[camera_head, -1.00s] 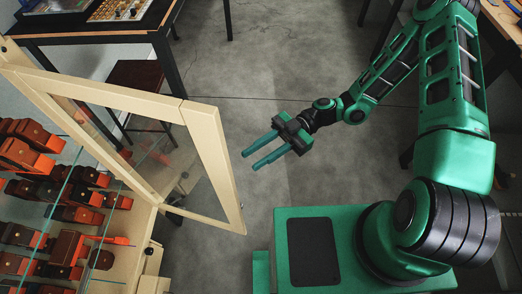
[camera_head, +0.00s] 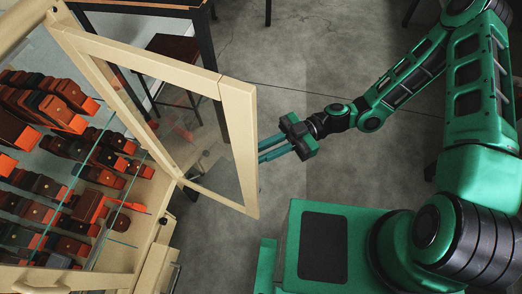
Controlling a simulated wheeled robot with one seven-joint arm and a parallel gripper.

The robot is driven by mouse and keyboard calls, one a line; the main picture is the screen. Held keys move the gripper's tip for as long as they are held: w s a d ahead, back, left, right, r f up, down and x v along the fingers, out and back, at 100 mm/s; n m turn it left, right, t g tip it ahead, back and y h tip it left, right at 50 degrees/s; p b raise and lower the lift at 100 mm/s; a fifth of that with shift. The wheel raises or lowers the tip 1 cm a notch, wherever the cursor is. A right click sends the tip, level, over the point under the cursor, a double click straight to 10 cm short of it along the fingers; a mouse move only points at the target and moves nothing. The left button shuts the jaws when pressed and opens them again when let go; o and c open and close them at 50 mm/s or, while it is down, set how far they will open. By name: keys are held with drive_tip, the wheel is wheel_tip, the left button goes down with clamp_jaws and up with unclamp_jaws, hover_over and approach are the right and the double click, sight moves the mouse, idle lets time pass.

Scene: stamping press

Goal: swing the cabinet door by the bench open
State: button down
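The cabinet door (camera_head: 238,130), a pale wooden frame around a clear glass pane, stands out from the cabinet (camera_head: 145,225) at the left. It is ajar, with its free edge towards me. My gripper (camera_head: 260,150) is right of this edge, pointing left, with its two teal fingers apart. The fingertips meet the door's edge in the picture and may be hidden behind it. I cannot tell whether they touch it. Nothing shows between the fingers. No handle shows clearly on this door.
Several orange and dark brown blocks (camera_head: 62,90) sit on the cabinet's glass shelves. A dark-legged bench (camera_head: 160,6) is at the top left, with a brown stool (camera_head: 180,45) beneath it. Grey floor (camera_head: 320,65) is clear behind and right of my gripper.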

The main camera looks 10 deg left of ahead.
drive_tip(key=w, duration=1)
drive_tip(key=shift+d, duration=0.15)
drive_tip(key=shift+w, duration=0.45)
drive_tip(key=c, duration=1.6)
unclamp_jaws()
drive_tip(key=v, duration=1.1)
drive_tip(key=shift+s, duration=0.1)
